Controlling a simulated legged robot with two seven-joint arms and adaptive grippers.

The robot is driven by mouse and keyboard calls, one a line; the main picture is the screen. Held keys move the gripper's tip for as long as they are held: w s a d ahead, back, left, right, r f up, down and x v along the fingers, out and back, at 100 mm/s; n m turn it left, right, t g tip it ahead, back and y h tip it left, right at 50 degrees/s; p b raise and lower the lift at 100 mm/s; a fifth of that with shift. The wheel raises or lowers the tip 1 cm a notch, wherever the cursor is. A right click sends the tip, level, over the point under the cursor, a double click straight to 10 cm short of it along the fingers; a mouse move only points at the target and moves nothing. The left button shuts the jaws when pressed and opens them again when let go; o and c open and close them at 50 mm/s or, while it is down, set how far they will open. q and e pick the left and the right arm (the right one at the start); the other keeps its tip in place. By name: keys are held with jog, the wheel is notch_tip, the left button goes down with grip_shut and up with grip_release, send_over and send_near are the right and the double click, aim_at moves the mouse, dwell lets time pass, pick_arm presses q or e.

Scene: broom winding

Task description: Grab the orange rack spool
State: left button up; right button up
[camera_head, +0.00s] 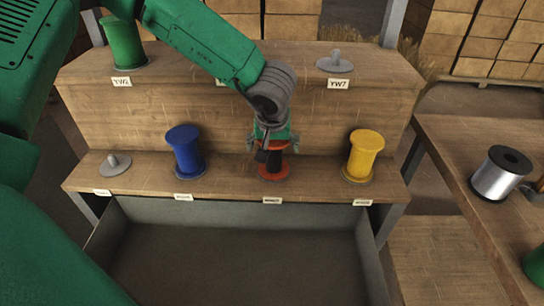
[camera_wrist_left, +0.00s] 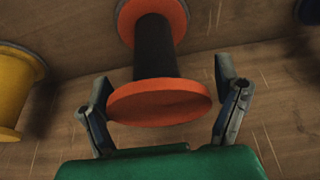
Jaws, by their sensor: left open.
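The orange spool (camera_head: 274,172) has orange flanges and a dark winding. It stands on the lower shelf of the wooden rack, between the blue and yellow spools. My left gripper (camera_head: 270,146) is over it from above and hides part of its top. In the left wrist view the orange spool (camera_wrist_left: 158,101) lies between the two open fingers of the left gripper (camera_wrist_left: 163,108), one on each side of the near flange. Gaps show between fingers and flange. My right gripper is not in view.
On the lower shelf stand a blue spool (camera_head: 185,152), a yellow spool (camera_head: 363,155) and an empty peg (camera_head: 115,164). A green spool (camera_head: 123,42) and another peg (camera_head: 336,61) are on the upper shelf. A side table (camera_head: 453,150) holds a silver spool (camera_head: 500,174).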

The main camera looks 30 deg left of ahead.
pick_arm(q)
jog(key=shift+w+d+f, duration=0.3)
jog(key=shift+d+f, duration=0.05)
jog(key=shift+f, duration=0.35)
jog(key=shift+r, duration=0.1)
jog(key=shift+c, duration=0.4)
jog(key=shift+s+a, duration=0.1)
jog(key=shift+a, duration=0.15)
jog(key=c, duration=0.7)
jog(key=shift+a+f, duration=0.2)
jog(key=shift+a, duration=0.1)
jog(key=c, duration=0.3)
